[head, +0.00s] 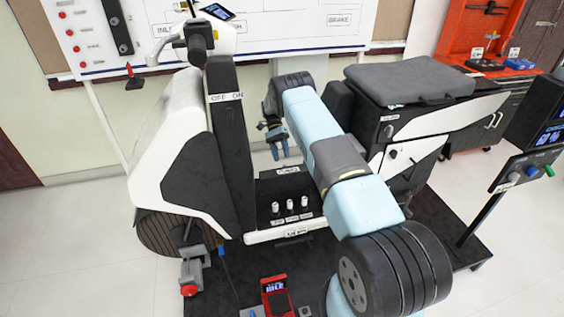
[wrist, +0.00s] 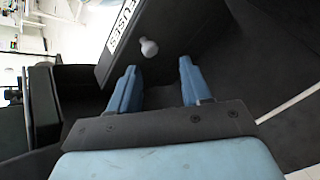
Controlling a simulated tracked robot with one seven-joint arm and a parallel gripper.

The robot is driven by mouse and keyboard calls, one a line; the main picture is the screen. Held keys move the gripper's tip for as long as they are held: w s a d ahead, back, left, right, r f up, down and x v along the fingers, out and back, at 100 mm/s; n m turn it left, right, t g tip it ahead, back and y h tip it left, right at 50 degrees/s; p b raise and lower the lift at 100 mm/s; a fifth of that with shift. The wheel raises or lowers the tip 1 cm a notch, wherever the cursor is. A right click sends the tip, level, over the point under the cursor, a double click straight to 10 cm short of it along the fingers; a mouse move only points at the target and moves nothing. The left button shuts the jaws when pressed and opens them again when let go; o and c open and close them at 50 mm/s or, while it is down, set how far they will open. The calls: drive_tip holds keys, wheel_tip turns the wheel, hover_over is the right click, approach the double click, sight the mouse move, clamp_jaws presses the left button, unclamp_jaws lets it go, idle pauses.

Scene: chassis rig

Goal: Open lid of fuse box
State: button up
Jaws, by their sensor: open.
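The fuse box (head: 265,187) is a dark box low in the middle of the scooter, with a small white label on its upper part in the head view. In the wrist view, the dark lid (wrist: 150,22) bears a white FUSES label and a small pale round knob (wrist: 148,47). My gripper (wrist: 158,64) is open, its two blue fingers apart and empty, with the knob just beyond and between the fingertips. In the head view my gripper (head: 280,154) points down just above and behind the box. No gap under the lid can be made out.
The white and black scooter front (head: 185,150) rises at left, the dark seat (head: 410,80) at right. A red meter (head: 276,297) lies on the dark platform. A screen stand (head: 530,165) is at right.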

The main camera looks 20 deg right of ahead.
drive_tip(key=shift+v, duration=1.2)
wheel_tip(320, 180, up, 22)
drive_tip(key=s+n+t, duration=0.1)
drive_tip(key=n+t, duration=0.1)
drive_tip(key=t, duration=0.2)
drive_tip(key=s+r+n+t, duration=0.1)
drive_tip(key=s+r+t, duration=0.1)
drive_tip(key=s+r, duration=0.55)
drive_tip(key=s+r+n+t, duration=0.1)
drive_tip(key=s+r, duration=0.3)
drive_tip(key=r, duration=0.6)
drive_tip(key=s+r+n+t, duration=0.1)
drive_tip(key=s+r+t, duration=0.1)
drive_tip(key=s+r, duration=0.5)
drive_tip(key=s+r+n+t, duration=0.1)
drive_tip(key=s+r+t, duration=0.2)
drive_tip(key=s, duration=0.9)
drive_tip(key=s+f+n+t, duration=0.1)
drive_tip(key=s+t, duration=0.1)
drive_tip(key=s, duration=0.7)
drive_tip(key=s+a+f+n+t, duration=0.1)
drive_tip(key=s+f+n+t, duration=0.1)
drive_tip(key=s, duration=0.7)
drive_tip(key=shift+a, duration=0.3)
